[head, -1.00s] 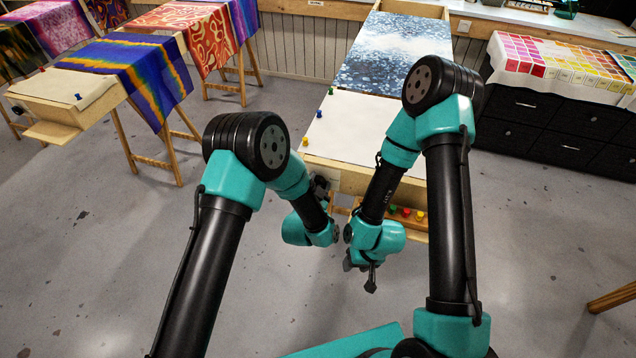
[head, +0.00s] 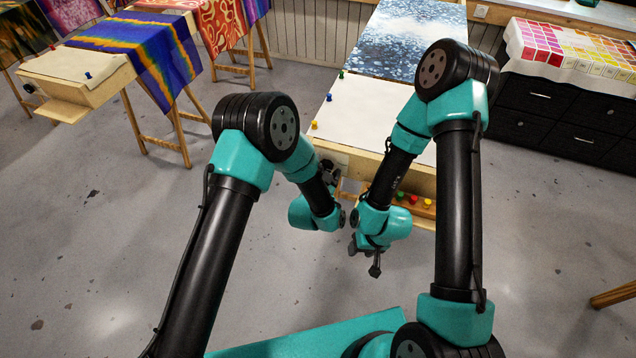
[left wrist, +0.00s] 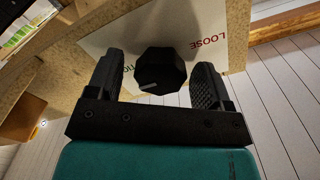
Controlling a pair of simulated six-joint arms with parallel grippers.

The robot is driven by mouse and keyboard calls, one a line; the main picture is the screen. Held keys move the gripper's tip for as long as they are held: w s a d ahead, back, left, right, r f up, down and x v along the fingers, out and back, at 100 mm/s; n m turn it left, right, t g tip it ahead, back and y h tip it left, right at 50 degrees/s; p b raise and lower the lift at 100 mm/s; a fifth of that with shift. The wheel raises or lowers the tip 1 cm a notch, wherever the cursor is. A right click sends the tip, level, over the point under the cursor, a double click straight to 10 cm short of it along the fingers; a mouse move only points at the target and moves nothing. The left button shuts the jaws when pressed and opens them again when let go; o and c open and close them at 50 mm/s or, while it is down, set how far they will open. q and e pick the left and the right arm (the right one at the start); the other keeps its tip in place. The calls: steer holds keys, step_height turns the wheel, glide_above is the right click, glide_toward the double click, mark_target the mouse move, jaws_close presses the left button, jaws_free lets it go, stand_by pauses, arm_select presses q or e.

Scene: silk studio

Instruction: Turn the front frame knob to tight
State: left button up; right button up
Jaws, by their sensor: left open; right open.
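The front frame knob (left wrist: 160,72) is black and faceted, with a pale pointer line toward its lower left in the left wrist view. It sits on a white label (left wrist: 200,30) reading LOOSE at the right; the word on the left is mostly hidden. My left gripper (left wrist: 155,78) is open, with one finger on each side of the knob and small gaps showing. In the head view my left gripper (head: 328,170) is at the front end of the wooden frame (head: 345,155), and the knob is not clear there. My right gripper (head: 372,262) is open and empty, hanging in front of the frame.
White fabric with pins (head: 360,110) covers the near part of the frame. A tray of coloured pots (head: 412,203) is below its front end, close to my right arm. A second stand (head: 75,85) is at left. The floor is open.

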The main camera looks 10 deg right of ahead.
arm_select(q)
steer(key=v, duration=1.7)
steer(key=shift+s+f, duration=0.1)
steer(key=w+a+f+n+g+y, duration=0.1)
steer(key=a+f+n+g+y, duration=0.3)
steer(key=a, duration=0.4)
steer(key=w+a+f+n+g+y, duration=0.1)
steer(key=a+f+n+g, duration=0.25)
steer(key=a+f, duration=0.35)
steer(key=s+a+f+n+g+y, duration=0.1)
steer(key=s+a+n+g, duration=0.5)
steer(key=s+a, duration=0.5)
steer(key=a+n, duration=0.1)
steer(key=a, duration=0.3)
steer(key=shift+a+f+n+g, duration=0.15)
steer(key=shift+f+n+g, duration=0.2)
steer(key=shift+s, duration=0.1)
